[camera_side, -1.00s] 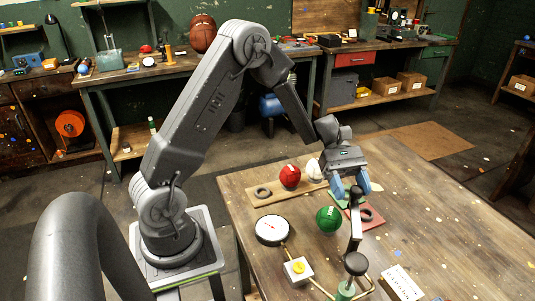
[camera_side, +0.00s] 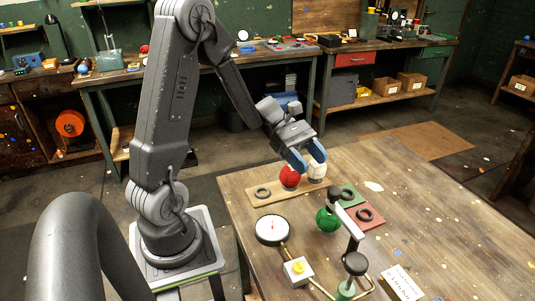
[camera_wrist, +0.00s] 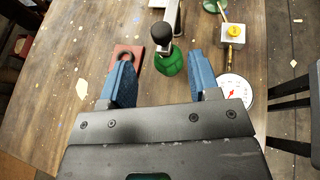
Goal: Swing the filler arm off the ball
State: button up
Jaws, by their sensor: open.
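In the wrist view the knob (camera_wrist: 162,32) shows just above-left of the green ball (camera_wrist: 171,62). My gripper (camera_side: 307,162) is open and empty, high above the table behind the filler arm, apart from it.
A red ball (camera_side: 289,178) and a white ball (camera_side: 316,171) sit on a wooden board (camera_side: 270,201) with a black ring. A second ring lies on a red pad (camera_side: 368,225). A round gauge (camera_side: 272,230) and a yellow-knobbed box (camera_side: 298,269) stand in front.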

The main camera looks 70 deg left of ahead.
jog(key=v, duration=0.5)
jog(key=s+d+r+m+t+y, duration=0.1)
jog(key=s+d+r+m+y, duration=0.2)
jog(key=m, duration=0.7)
jog(key=s+d+r+m+t+y, duration=0.1)
jog(key=s+d+r+m+y, duration=0.3)
jog(key=s+d+m+y, duration=0.4)
jog(key=s+m+y, duration=0.1)
jog(key=m+y, duration=0.1)
jog(key=m, duration=0.1)
jog(key=shift+d+r, duration=0.25)
jog(key=shift+d, duration=0.1)
jog(key=shift+s, duration=0.1)
jog(key=shift+c, duration=0.3)
